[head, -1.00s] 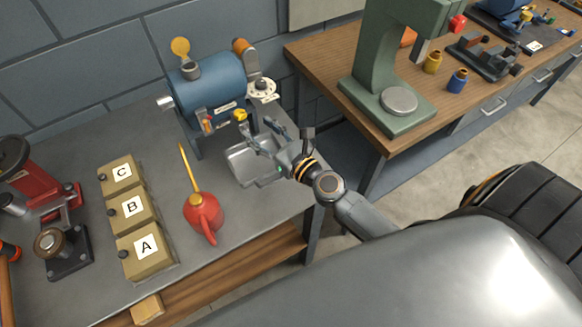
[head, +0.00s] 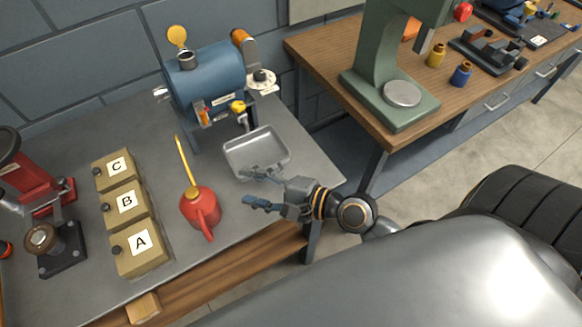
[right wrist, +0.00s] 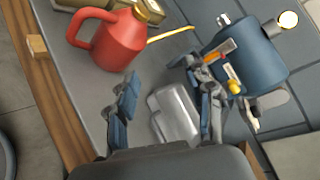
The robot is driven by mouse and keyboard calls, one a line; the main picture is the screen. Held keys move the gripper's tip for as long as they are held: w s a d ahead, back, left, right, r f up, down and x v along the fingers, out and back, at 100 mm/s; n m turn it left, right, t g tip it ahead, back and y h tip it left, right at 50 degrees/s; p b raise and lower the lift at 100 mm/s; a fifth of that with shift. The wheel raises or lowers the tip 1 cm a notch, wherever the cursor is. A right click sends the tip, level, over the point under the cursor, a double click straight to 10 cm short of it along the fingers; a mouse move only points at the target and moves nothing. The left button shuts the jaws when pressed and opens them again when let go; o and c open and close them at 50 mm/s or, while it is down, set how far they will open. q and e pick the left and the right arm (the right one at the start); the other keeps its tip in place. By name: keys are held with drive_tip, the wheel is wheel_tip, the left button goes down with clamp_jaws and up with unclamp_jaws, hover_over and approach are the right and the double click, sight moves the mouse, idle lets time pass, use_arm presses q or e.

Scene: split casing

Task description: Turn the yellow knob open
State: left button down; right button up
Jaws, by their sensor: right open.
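The yellow knob (head: 238,106) sits low on the front of the blue drum-shaped machine (head: 207,80), above the grey metal tray (head: 257,152). It also shows in the right wrist view (right wrist: 234,87), to the right of the fingers. My right gripper (head: 257,187) is open and empty, in front of the tray and right of the red oil can, apart from the knob. In the right wrist view its spread fingers (right wrist: 166,105) frame the tray (right wrist: 174,115). My left gripper is not in view.
A red oil can (head: 201,210) with a yellow spout stands left of the tray. Boxes marked A, B and C (head: 127,202) stand farther left. A green press (head: 372,70) stands on the wooden bench at right.

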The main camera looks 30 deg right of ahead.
drive_tip(key=s+f+n+g, duration=0.1)
drive_tip(key=n, duration=0.1)
drive_tip(key=s+f+n+g+h, duration=0.1)
drive_tip(key=f+n, duration=0.1)
drive_tip(key=n, duration=0.1)
drive_tip(key=s+f+n+g, duration=0.1)
drive_tip(key=s+n, duration=0.1)
drive_tip(key=n, duration=0.1)
drive_tip(key=shift+a+f+g, duration=0.15)
drive_tip(key=shift+a+g, duration=0.15)
drive_tip(key=shift+a, duration=0.1)
drive_tip(key=s+d+f+n+g+h, duration=0.3)
drive_tip(key=s+d+f+n+h, duration=0.1)
drive_tip(key=d+f+n, duration=0.1)
drive_tip(key=shift+s+f+n+h, duration=0.15)
drive_tip(key=shift+f+n+h, duration=0.35)
drive_tip(key=shift+n, duration=0.3)
